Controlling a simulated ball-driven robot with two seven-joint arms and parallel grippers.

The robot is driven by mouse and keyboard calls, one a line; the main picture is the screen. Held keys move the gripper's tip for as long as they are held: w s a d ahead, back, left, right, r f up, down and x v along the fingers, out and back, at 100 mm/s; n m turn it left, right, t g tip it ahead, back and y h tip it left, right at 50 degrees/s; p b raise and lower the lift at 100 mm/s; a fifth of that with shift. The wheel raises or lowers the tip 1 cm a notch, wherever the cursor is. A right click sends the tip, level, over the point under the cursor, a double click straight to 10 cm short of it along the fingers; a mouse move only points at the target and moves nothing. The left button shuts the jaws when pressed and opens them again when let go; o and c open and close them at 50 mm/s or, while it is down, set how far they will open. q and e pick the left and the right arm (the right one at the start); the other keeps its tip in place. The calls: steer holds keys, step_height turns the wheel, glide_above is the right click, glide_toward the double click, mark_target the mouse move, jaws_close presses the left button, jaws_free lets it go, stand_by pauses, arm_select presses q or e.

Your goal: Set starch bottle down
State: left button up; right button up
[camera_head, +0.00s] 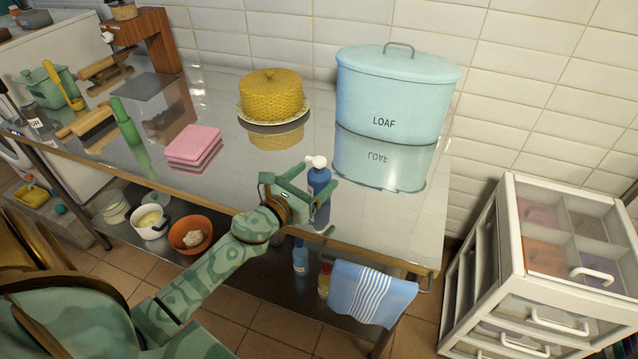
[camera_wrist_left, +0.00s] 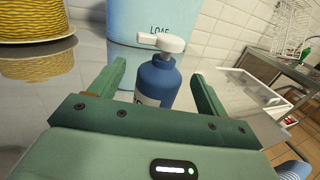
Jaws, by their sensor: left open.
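The starch bottle (camera_head: 319,178) is blue with a white spray or pump top. It stands upright on the shiny metal table (camera_head: 225,205), close to the front edge. My left gripper (camera_head: 306,184) is open at the bottle, with its fingers on either side of it. In the left wrist view the bottle (camera_wrist_left: 157,80) stands between the two open fingers of the gripper (camera_wrist_left: 155,95), with gaps showing on both sides. The bottle's lower part is hidden behind the gripper body there. My right gripper is not in view.
A pale blue LOAF bin (camera_head: 393,95) stands behind the bottle. A yellow woven dome (camera_head: 271,95) and pink stacked cloths (camera_head: 193,147) are to the left. A striped towel (camera_head: 371,294) hangs at the front. A white drawer unit (camera_head: 545,265) stands right.

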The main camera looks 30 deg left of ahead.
mark_target(327, 166)
arm_select(q)
steer(key=w, duration=0.4)
steer(key=shift+w+d, duration=0.15)
steer(key=shift+d, duration=0.05)
steer(key=shift+r, duration=0.1)
steer(key=c, duration=1.2)
steer(key=shift+r, duration=0.1)
